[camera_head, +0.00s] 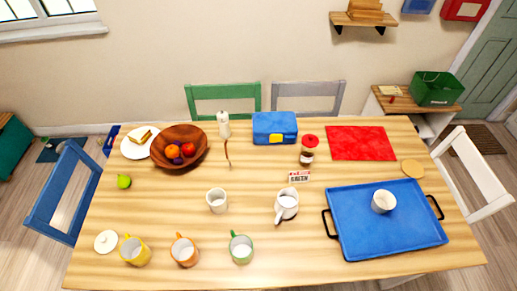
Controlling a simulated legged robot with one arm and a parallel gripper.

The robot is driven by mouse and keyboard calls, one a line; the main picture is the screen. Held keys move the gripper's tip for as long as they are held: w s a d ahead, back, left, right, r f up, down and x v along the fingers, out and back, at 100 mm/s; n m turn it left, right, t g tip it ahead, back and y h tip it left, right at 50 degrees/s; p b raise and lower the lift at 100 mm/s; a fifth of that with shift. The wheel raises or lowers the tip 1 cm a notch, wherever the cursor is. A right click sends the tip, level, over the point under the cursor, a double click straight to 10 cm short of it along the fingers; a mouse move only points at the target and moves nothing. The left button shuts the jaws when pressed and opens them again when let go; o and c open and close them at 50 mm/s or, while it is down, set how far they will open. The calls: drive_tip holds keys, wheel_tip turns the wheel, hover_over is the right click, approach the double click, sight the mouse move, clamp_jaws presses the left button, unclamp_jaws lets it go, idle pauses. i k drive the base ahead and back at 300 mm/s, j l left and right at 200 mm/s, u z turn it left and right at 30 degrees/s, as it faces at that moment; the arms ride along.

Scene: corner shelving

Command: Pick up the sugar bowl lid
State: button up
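A small round white lid-like piece (106,241) lies on the wooden table at the front left, left of a yellow mug. It looks like the sugar bowl lid, with a faint knob on top. A white cup or bowl (217,201) stands open near the table's middle. Another white cup or bowl (383,202) stands on the blue tray (354,222) at the right. I cannot tell which of these is the sugar bowl. My gripper is not in view.
A yellow mug (135,250), an orange mug (185,250) and a green-handled mug (241,248) line the front. A white pitcher (287,204) stands at centre. A fruit bowl (163,157) is at the back left. Chairs surround the table (255,272).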

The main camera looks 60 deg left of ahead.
sight(104, 243)
drive_tip(key=u, duration=4)
drive_tip(key=z, duration=2.95)
drive_tip(key=k+j, duration=0.6)
drive_tip(key=j, duration=0.25)
drive_tip(key=k+j+u, duration=0.1)
drive_tip(key=k+j, duration=0.15)
drive_tip(key=j, duration=0.15)
drive_tip(key=j+u, duration=0.1)
drive_tip(key=u, duration=0.3)
drive_tip(key=k+j+u, duration=0.1)
drive_tip(key=u, duration=0.3)
drive_tip(key=j+u, duration=0.2)
drive_tip(key=u, duration=0.15)
